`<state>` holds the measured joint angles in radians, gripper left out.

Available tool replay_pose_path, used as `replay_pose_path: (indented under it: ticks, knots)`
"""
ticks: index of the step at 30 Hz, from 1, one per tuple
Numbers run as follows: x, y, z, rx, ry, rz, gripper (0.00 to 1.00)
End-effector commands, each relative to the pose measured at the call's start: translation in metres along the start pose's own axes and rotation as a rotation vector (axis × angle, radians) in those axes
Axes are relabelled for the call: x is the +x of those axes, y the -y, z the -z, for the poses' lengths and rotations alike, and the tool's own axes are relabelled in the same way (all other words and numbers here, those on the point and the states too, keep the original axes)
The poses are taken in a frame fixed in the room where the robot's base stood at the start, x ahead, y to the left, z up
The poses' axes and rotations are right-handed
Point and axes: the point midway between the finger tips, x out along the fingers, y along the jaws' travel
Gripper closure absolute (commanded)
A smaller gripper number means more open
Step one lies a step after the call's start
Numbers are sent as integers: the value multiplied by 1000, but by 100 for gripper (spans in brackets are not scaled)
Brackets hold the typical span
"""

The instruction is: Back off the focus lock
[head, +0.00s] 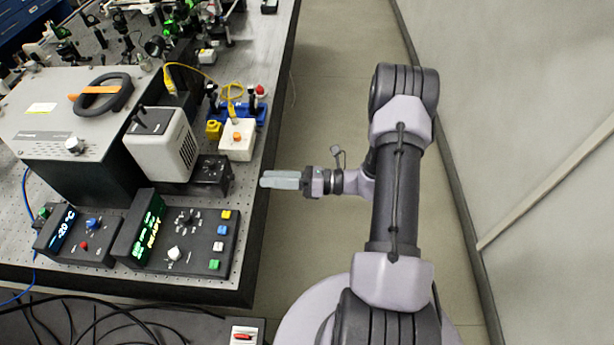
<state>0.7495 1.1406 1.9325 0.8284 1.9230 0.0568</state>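My gripper (280,180) is in the head view, just right of the bench's right edge, with its pale fingers pointing left. The fingers overlap in this view, so I cannot tell whether they are open or shut. Nothing is seen held at their tips. No part is readably labelled as the focus lock. A small black unit with a dial (210,168) stands left of my gripper, apart from it. A silver knob (74,145) is on the front of the large grey instrument (38,112). I cannot tell whether either is the lock.
A white box with an orange button (237,139) and a blue mount (252,111) sit near the bench edge. Control boxes (178,238) with lit displays stand at the front. The floor aisle (325,110) is clear.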

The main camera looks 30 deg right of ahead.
Motion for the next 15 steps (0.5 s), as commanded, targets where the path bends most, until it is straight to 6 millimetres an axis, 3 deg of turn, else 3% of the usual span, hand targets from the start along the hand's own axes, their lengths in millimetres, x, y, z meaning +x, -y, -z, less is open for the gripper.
replay_pose_path:
  ticks: [6, 10, 15]
  knots:
    - [-58, 0, -2, 0, 2, 4, 63]
    - [-80, 0, -1, 0, 2, 2, 63]
    - [-92, 0, 0, -1, 0, 1, 63]
